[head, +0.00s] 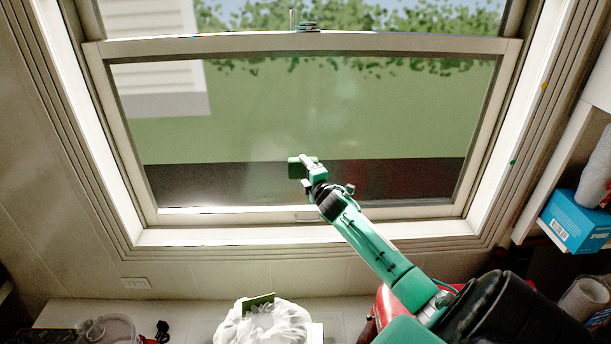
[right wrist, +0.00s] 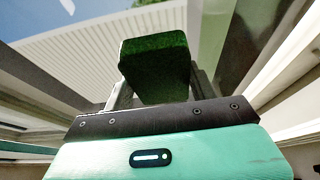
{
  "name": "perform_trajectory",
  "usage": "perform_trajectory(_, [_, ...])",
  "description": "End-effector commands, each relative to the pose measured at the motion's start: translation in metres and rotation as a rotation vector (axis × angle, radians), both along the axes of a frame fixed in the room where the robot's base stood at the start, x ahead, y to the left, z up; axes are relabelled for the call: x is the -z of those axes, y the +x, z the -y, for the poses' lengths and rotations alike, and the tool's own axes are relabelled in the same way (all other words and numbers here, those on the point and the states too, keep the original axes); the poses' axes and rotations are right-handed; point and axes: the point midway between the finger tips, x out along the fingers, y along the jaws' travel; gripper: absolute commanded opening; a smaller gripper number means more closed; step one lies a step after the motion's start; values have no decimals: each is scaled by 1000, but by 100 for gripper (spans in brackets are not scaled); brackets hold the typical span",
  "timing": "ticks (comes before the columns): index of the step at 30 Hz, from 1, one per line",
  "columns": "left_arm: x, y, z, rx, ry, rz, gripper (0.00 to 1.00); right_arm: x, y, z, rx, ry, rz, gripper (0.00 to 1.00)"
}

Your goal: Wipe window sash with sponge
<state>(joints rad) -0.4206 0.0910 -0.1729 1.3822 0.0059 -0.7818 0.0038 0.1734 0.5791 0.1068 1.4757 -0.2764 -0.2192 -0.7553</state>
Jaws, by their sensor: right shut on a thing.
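The window sash (head: 400,211) is a pale frame around a large pane, and its whole lower section shows in the head view. My right gripper (head: 308,163) is shut on a green sponge (head: 294,170) and holds it in front of the lower middle of the pane. I cannot tell whether the sponge touches the window. In the right wrist view the sponge (right wrist: 155,65) is a dark green block held upright beyond the gripper body, and pale window frame parts show on both sides. My left gripper is not in view.
A white bag (head: 285,322) with a flat green item in it stands below the window. A clear container (head: 108,330) stands at the lower left. A blue box (head: 574,222) sits on a shelf at the right, beside rolls or cups. A latch (head: 306,27) tops the sash.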

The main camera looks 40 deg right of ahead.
Motion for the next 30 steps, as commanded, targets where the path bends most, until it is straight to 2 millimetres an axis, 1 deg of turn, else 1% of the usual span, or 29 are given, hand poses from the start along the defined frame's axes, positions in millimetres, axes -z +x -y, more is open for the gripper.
perform_trajectory(17, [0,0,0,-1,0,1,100,-1,1,1,0,0,1,37])
perform_trajectory(30, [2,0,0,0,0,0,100,-1,7,6,0,0,1,37])
